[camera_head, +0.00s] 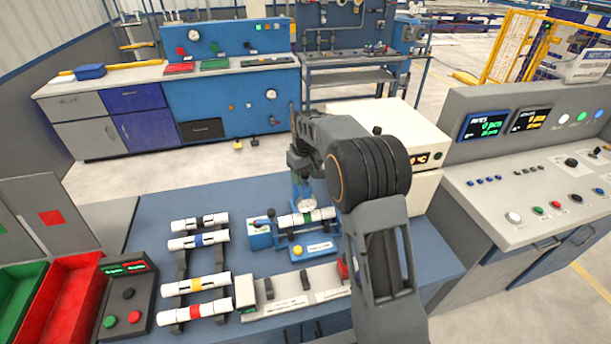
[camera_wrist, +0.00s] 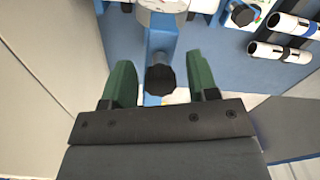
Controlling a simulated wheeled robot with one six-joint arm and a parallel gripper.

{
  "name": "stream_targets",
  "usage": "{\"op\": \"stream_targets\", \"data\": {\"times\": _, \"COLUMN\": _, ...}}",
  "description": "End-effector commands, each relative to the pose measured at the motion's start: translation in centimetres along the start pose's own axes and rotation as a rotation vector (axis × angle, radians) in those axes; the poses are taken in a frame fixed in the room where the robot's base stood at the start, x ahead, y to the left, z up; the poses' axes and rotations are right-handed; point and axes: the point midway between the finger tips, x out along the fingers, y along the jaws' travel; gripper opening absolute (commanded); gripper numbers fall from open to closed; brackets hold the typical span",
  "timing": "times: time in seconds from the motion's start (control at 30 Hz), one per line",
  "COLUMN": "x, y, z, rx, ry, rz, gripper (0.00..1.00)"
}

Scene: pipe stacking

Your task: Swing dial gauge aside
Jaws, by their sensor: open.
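The dial gauge (camera_head: 306,204) has a round white face and sits on a blue fixture, just above a white pipe with a green band (camera_head: 318,215). In the wrist view the gauge (camera_wrist: 162,5) is cut off at the top edge, on a blue arm (camera_wrist: 161,38) that ends in a black knob (camera_wrist: 160,80). My gripper (camera_wrist: 161,78) has two green fingers, open, one on each side of the knob with gaps between. In the head view my gripper (camera_head: 302,180) is above and behind the gauge, mostly hidden by my arm.
A rack with several banded white pipes (camera_head: 196,285) stands left of the fixture. A control box (camera_head: 127,293) and a red bin (camera_head: 68,295) are farther left. A cream box with a display (camera_head: 425,135) stands right behind my arm. The blue table (camera_head: 160,205) is bare at the back left.

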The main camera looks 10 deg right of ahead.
Motion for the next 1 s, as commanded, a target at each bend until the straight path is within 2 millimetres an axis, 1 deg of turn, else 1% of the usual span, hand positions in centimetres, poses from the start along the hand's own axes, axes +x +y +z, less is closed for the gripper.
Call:
{"op": "stream_targets", "data": {"times": 0.13, "x": 0.52, "y": -0.02, "z": 0.03, "rx": 0.000, "ry": -0.001, "rz": 0.000, "gripper": 0.54}}
{"op": "stream_targets", "data": {"times": 0.4, "x": 0.58, "y": -0.03, "z": 0.01, "rx": 0.000, "ry": -0.001, "rz": 0.000, "gripper": 0.54}}
{"op": "stream_targets", "data": {"times": 0.9, "x": 0.54, "y": -0.03, "z": 0.01, "rx": 0.000, "ry": 0.000, "rz": 0.000, "gripper": 0.06}}
{"op": "stream_targets", "data": {"times": 0.97, "x": 0.54, "y": -0.03, "z": 0.01, "rx": 0.000, "ry": 0.000, "rz": 0.000, "gripper": 0.00}}
{"op": "stream_targets", "data": {"times": 1.0, "x": 0.54, "y": -0.03, "z": 0.01, "rx": 0.000, "ry": 0.000, "rz": 0.000, "gripper": 0.00}}
